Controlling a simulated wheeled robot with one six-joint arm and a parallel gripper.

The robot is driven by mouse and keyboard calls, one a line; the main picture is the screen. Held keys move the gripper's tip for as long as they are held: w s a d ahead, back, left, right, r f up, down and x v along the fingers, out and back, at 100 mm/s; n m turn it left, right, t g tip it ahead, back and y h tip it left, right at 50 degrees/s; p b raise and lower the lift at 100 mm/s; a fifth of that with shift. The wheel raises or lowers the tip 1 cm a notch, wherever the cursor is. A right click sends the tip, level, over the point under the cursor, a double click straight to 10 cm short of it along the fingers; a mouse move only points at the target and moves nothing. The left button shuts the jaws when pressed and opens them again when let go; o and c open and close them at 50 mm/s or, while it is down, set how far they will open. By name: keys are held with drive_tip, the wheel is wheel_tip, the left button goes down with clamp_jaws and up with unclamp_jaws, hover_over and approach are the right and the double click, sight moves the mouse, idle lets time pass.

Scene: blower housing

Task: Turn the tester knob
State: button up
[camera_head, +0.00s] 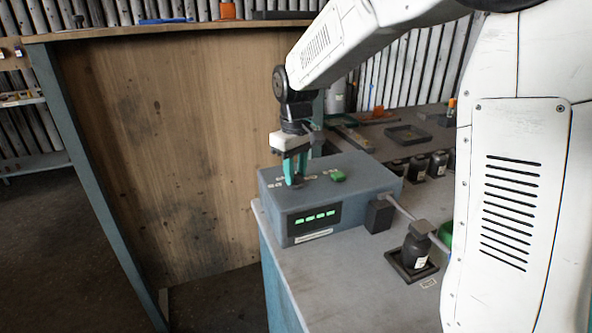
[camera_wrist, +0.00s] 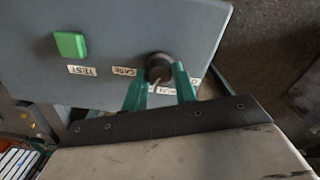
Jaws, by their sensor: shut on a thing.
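The tester (camera_head: 329,190) is a grey-blue box on the bench, with a lit green display (camera_head: 316,217) on its front. Its top also shows in the wrist view (camera_wrist: 110,40). The dark round tester knob (camera_wrist: 158,66) stands on that top, with small labels around it, one reading CASE. My gripper (camera_wrist: 161,79) has its green fingers on either side of the knob and is shut on it. In the head view my gripper (camera_head: 294,182) points straight down at the tester top, and its fingers hide the knob. A green square button (camera_wrist: 70,45) sits near the TEST label.
A dark bottle-like part (camera_head: 416,250) stands in a square holder right of the tester, beside an arm-like rod fixed to the box. Several dark parts (camera_head: 418,166) and a black tray (camera_head: 408,135) are behind. A wooden panel (camera_head: 170,150) stands at left.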

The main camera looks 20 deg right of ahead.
sight(296, 174)
drive_tip(key=o, duration=1)
wheel_tip(296, 174, up, 8)
drive_tip(key=shift+f, duration=0.1)
drive_tip(key=s+d+m, duration=0.1)
drive_tip(key=s, duration=0.9)
drive_tip(key=s+d+f+m, duration=0.1)
drive_tip(key=s+m, duration=0.1)
drive_tip(key=s, duration=0.9)
drive_tip(key=s+f+m+t, duration=0.1)
drive_tip(key=s, duration=0.9)
drive_tip(key=shift+s+d+f+m, duration=0.2)
drive_tip(key=shift+d+m, duration=0.1)
drive_tip(key=shift+d, duration=0.1)
